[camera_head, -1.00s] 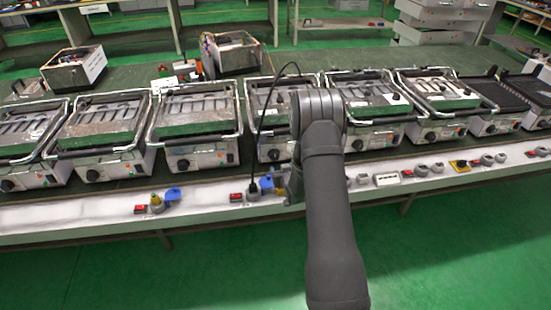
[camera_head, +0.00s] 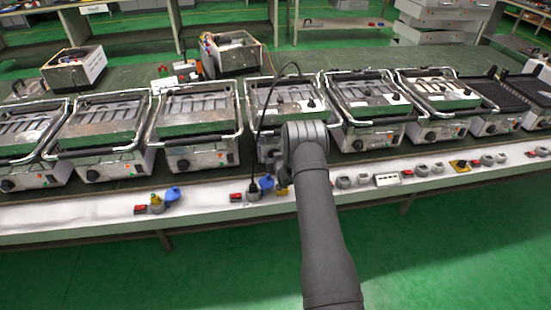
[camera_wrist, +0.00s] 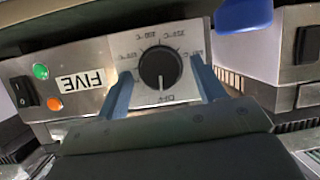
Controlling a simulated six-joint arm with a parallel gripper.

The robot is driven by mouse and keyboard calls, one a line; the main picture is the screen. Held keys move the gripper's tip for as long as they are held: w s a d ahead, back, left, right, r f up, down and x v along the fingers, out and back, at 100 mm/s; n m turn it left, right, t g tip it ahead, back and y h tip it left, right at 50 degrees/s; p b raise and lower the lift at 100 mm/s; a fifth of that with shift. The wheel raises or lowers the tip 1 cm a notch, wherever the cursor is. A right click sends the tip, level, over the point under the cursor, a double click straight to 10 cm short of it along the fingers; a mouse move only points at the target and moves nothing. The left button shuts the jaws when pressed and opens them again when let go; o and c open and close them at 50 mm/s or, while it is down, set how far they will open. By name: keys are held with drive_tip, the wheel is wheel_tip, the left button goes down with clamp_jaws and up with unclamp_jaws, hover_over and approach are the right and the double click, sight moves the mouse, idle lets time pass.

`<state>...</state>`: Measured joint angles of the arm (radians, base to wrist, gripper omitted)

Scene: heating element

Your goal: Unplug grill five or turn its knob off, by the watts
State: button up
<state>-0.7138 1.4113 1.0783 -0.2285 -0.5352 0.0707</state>
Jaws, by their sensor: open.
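In the wrist view the front panel of grill five shows a label reading FIVE (camera_wrist: 80,81), upside down. Its round black knob (camera_wrist: 160,68) has a white pointer mark, which seems to face the panel's lowest label in the picture. My gripper (camera_wrist: 162,72) is open, with one blue finger at each side of the knob; contact cannot be told. In the head view my arm partly covers the front of a grill (camera_head: 285,101), and my fingers are hidden. A black cable (camera_head: 258,130) loops over that grill down to a black plug (camera_head: 254,188) in the bench-edge strip.
Other grills (camera_head: 195,115) stand in a row close on both sides. A blue plug or socket (camera_head: 173,193) and red switches (camera_head: 140,209) line the bench edge. In the wrist view a blue part (camera_wrist: 243,15) hangs near the knob, and a rocker switch (camera_wrist: 22,92) sits left.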

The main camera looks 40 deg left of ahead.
drive_tip(key=c, duration=1)
drive_tip(key=shift+o, duration=0.2)
drive_tip(key=shift+a+n+h, duration=0.1)
drive_tip(key=shift+n+h, duration=0.3)
drive_tip(key=o, duration=1)
drive_tip(key=shift+c, duration=0.2)
drive_tip(key=shift+s, duration=0.1)
drive_tip(key=v, duration=1.7)
drive_tip(key=shift+s, duration=0.25)
drive_tip(key=shift+f, duration=0.2)
